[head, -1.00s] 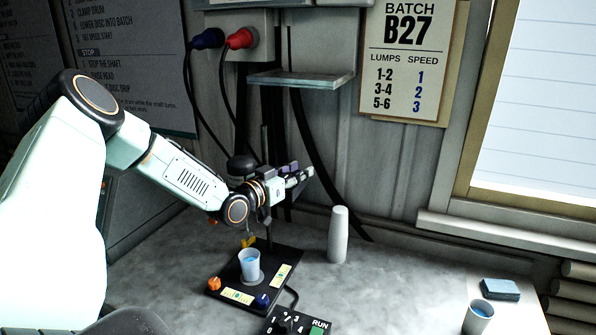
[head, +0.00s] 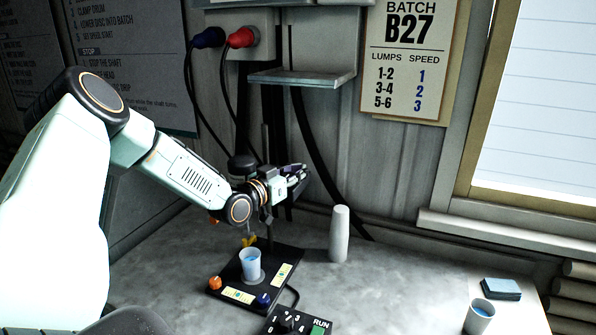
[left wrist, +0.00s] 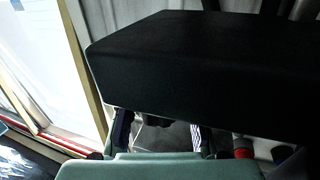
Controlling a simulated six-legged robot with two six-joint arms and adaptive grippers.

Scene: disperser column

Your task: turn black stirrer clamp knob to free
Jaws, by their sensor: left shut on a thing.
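My left gripper (head: 298,177) reaches in at the middle of the head view, above and behind the stirrer base. In the left wrist view its two fingers (left wrist: 158,135) show below a large black housing (left wrist: 200,65). A dark piece between them, which looks like the black stirrer clamp knob (left wrist: 155,122), is in their grip; the housing hides much of it. In the head view my wrist and fingers hide the knob. A black rounded part (head: 241,165) of the stirrer shows just behind my wrist. My right gripper is not in view.
The black stirrer base (head: 222,283) carries a cup (head: 250,263) of blue liquid, with orange (head: 215,283) and blue (head: 263,299) knobs. A speed box (head: 287,322) stands in front. A shelf (head: 300,77) is above.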

